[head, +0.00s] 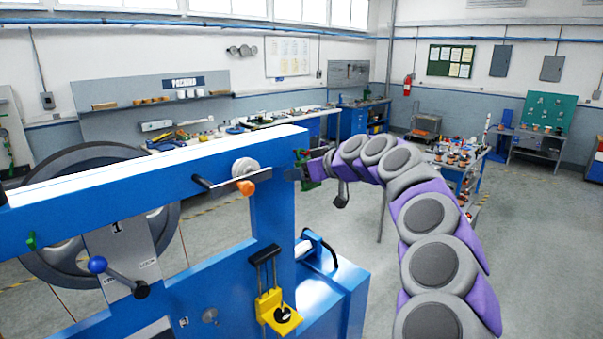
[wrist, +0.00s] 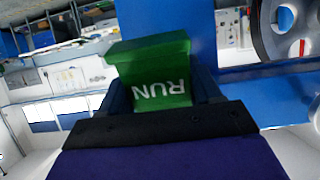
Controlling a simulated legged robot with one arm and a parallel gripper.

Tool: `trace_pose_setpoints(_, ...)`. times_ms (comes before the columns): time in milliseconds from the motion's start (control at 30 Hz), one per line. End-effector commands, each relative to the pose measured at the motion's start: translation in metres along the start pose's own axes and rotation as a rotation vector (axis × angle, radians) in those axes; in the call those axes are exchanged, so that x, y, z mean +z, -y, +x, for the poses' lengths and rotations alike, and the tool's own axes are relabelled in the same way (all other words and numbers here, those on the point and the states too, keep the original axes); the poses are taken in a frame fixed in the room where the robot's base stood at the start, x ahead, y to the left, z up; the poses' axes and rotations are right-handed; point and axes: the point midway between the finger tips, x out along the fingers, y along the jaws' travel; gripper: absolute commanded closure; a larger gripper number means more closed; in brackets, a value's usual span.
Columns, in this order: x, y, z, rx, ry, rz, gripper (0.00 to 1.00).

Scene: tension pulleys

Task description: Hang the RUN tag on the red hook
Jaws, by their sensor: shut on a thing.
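My gripper (head: 303,171) is shut on the green RUN tag (wrist: 155,70), to the right of the blue frame's upper beam. In the wrist view the tag sits between the fingers (wrist: 162,95), its white lettering upside down. In the head view only small green parts of the tag (head: 301,157) show around the fingers. I cannot make out the red hook for certain in either view. A small red patch shows beyond the wheel in the wrist view, but its shape is unclear.
The blue frame (head: 160,162) fills the left, with a large dark wheel (head: 50,180) behind it. Open floor lies right of the frame.

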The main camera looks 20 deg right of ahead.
Motion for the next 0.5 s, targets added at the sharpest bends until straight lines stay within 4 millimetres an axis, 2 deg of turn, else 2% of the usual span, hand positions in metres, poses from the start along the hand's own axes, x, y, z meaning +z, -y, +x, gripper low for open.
trace_pose_setpoints(433, 0.0003, -0.0002, -0.0001, 0.001, 0.001, 0.0, 0.71)
trace_pose_setpoints(467, 0.0003, -0.0001, 0.0001, 0.0, 0.001, 0.0, 0.35)
trace_pose_setpoints(500, 0.0003, -0.0002, 0.0, 0.001, 0.001, 0.0, 0.31)
